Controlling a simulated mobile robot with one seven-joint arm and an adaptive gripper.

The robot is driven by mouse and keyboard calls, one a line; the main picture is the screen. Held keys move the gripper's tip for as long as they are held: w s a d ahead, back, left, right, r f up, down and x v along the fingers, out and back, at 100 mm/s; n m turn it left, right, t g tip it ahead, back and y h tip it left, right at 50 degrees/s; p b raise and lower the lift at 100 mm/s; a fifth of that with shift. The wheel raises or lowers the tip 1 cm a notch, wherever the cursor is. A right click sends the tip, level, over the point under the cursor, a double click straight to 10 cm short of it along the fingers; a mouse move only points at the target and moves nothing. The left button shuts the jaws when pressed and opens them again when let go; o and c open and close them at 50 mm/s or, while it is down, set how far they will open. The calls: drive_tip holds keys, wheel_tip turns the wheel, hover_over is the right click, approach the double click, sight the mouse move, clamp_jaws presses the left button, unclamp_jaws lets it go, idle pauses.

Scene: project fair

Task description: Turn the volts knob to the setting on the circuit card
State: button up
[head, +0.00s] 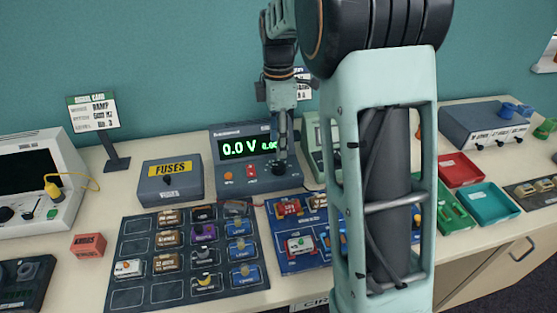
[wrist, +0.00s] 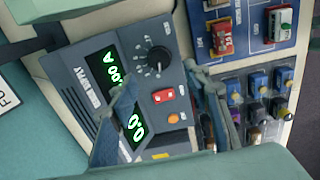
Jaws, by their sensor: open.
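The grey power supply (head: 223,172) stands at the back of the table, its display (head: 247,147) reading 0.0 V in green. Its round black knob (head: 278,168) is at the right of its front panel; it shows clearly in the wrist view (wrist: 157,57) with white marks around it, but I cannot read its pointer. My gripper (head: 281,153) hangs down over the knob's side of the supply. In the wrist view my gripper (wrist: 162,76) is open and empty, its fingers apart, with the knob beyond the tips. A white card (head: 304,73) behind my arm is mostly hidden and unreadable.
A red switch (wrist: 163,95) and orange button (wrist: 173,118) sit beside the knob. The fuses box (head: 170,180) stands left of the supply, a signal card stand (head: 93,110) farther left. Component boards (head: 124,297) lie in front. My arm hides the centre right.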

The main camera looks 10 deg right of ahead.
sight(278, 165)
wheel_tip(278, 165, down, 8)
drive_tip(key=shift+r, duration=0.2)
drive_tip(key=shift+c, duration=0.4)
drive_tip(key=c, duration=1.1)
